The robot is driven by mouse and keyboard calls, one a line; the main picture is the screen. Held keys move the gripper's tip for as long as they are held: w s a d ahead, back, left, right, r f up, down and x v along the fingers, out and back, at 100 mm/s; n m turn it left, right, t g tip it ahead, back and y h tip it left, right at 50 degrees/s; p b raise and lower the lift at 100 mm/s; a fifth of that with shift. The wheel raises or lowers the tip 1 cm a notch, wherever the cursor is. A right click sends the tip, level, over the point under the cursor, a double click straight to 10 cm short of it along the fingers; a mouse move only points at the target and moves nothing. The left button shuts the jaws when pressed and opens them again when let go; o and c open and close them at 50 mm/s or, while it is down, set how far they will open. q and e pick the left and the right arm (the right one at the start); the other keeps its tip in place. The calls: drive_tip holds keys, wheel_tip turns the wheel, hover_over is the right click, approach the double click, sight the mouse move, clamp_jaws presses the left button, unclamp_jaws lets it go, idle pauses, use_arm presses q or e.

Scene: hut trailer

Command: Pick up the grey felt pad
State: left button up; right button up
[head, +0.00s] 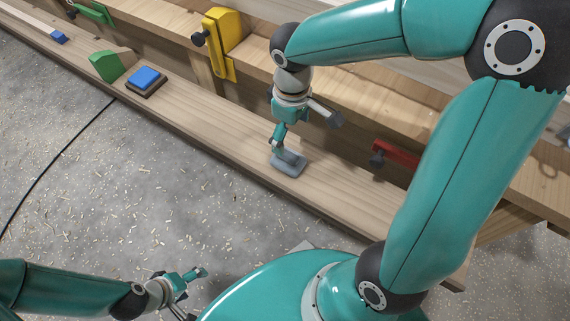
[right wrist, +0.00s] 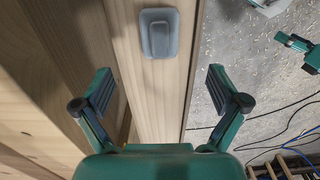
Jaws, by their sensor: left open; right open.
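The grey felt pad (head: 290,167) is a small rounded block with a raised middle part. It lies on the wooden ledge. In the right wrist view the pad (right wrist: 159,48) is at the top centre, beyond the fingertips. My right gripper (head: 306,137) is open and empty over the ledge close to the pad, with one finger partly in front of it. In the right wrist view its fingers (right wrist: 160,80) are spread wide, with bare ledge between them. My left gripper (head: 191,294) is open and empty, low over the floor, far from the pad.
On the ledge to the left are a blue-topped block (head: 146,79), a green wedge (head: 107,66) and a small blue block (head: 59,37). Yellow (head: 222,45) and red (head: 397,154) clamps sit along the bench behind. The ledge between blue-topped block and pad is clear.

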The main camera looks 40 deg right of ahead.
sight(289, 155)
wheel_tip(289, 155, down, 6)
drive_tip(key=shift+s+r+b, duration=0.1)
drive_tip(key=shift+r+b, duration=0.05)
drive_tip(key=shift+b, duration=0.55)
drive_tip(key=f+b, duration=0.1)
drive_tip(key=f, duration=0.1)
drive_tip(key=f+b, duration=0.1)
drive_tip(key=f, duration=0.2)
drive_tip(key=shift+w+a, duration=0.1)
drive_tip(key=shift+w, duration=0.1)
drive_tip(key=c, duration=1.2)
